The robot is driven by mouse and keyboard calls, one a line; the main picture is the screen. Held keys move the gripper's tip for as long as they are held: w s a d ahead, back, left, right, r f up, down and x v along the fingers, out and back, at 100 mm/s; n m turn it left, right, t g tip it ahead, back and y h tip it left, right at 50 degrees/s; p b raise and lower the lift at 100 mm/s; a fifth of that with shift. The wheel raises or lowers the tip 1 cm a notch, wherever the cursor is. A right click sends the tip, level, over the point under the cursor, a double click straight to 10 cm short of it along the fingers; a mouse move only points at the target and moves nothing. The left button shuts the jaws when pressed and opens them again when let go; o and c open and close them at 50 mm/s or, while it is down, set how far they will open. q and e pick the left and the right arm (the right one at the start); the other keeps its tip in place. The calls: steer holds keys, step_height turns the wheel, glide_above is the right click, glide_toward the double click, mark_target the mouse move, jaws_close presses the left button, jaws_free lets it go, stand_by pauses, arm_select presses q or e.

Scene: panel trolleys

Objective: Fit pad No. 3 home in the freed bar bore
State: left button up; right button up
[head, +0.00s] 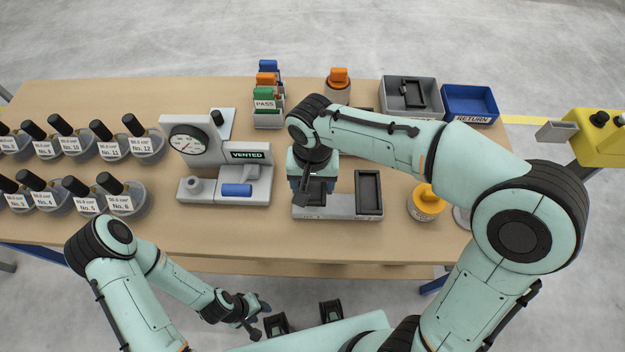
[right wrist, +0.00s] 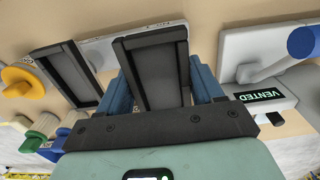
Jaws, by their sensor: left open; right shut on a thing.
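A label that seems to read No. 3 (head: 15,198) is on a grey round item with a dark handle at the left end of the front row. My right gripper (head: 312,196) is over the grey base (head: 300,212), shut on a black rectangular frame-like piece; in the right wrist view the piece (right wrist: 152,75) lies between its blue fingers. I cannot tell if the piece rests in the base. A second black frame (head: 368,192) stands on the base to the right. My left gripper (head: 258,317) is open and empty in front of the table. No bar bore is clearly visible.
A gauge stand (head: 200,147) with a VENTED sign and blue cylinder stands left of the base. A PASS rack (head: 266,115), grey bin (head: 411,97) and blue RETURN bin (head: 470,103) are behind. A yellow-topped item (head: 425,203) stands right. The table's front strip is clear.

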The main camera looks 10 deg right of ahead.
arm_select(q)
steer(key=shift+s+f+b, duration=0.4)
steer(key=shift+f+b, duration=0.25)
steer(key=shift+f, duration=0.15)
steer(key=shift+s+f+b, duration=0.4)
steer(key=shift+f+b, duration=0.25)
steer(key=shift+f, duration=0.1)
arm_select(e)
steer(key=shift+f, duration=2)
steer(key=o, duration=1.3)
arm_select(q)
steer(key=shift+r, duration=0.1)
arm_select(e)
steer(key=shift+r+p, duration=1.65)
steer(key=shift+r, duration=0.85)
steer(key=shift+r+p, duration=0.95)
steer(key=shift+r, duration=0.65)
arm_select(q)
steer(key=w+r, duration=0.3)
steer(key=r, duration=0.3)
steer(key=shift+w, duration=0.4)
arm_select(e)
steer(key=shift+f, duration=0.1)
arm_select(q)
steer(key=shift+s, duration=0.1)
